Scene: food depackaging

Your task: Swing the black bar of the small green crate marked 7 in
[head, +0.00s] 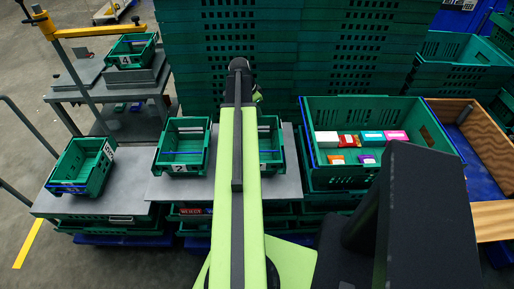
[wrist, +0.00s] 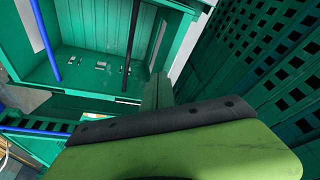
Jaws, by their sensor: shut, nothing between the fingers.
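A small green crate (wrist: 90,64) is open towards the wrist camera. Its blue bar (wrist: 45,42) is at the left and its black bar (wrist: 130,45) runs up the right part of the opening. No number can be read on it there. My gripper (wrist: 157,92) is shut and empty, beside the crate's right side, close to the black bar; I cannot tell whether they touch. In the head view, a small green crate (head: 270,150) is partly hidden behind my arm. Another small crate (head: 183,147) to its left carries a hard-to-read number label.
More small green crates stand at the left (head: 83,165) and back left (head: 133,50). A large green crate (head: 320,178) at the right holds several colourful boxes. Tall stacks of green crates (head: 335,50) block the back. A yellow post arm (head: 100,31) reaches in from the left.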

